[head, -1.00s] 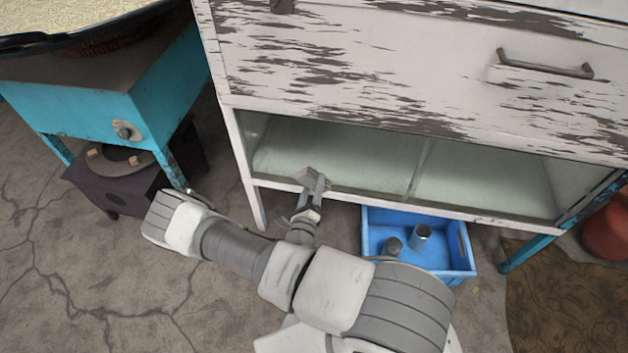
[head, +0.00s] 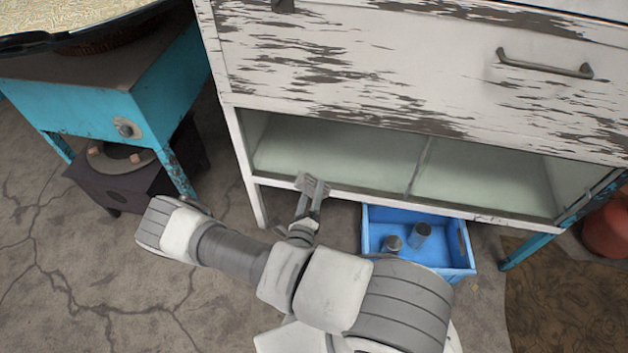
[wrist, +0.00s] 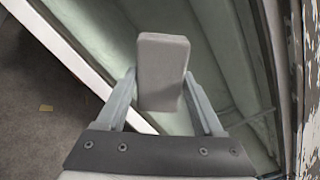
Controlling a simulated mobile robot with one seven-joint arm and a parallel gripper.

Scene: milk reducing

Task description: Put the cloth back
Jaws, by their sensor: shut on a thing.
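My gripper (head: 308,205) is at the front edge of the cabinet's open lower shelf (head: 340,148), near its left end. It is shut on a small grey block-like thing, likely the folded cloth (head: 313,185). In the wrist view the cloth (wrist: 162,70) is a pale grey rounded slab between the two fingers of my gripper (wrist: 165,95). The shelf's pale green inside shows behind it. In the head view the cloth is at the shelf's front rail; I cannot tell whether it touches the rail.
The shelf is bare in both halves, with a thin divider (head: 418,168) in the middle. A blue crate (head: 455,268) holding cans stands on the floor under it. A turquoise stove stand (head: 90,108) is on the left. A drawer handle (head: 545,65) sticks out above.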

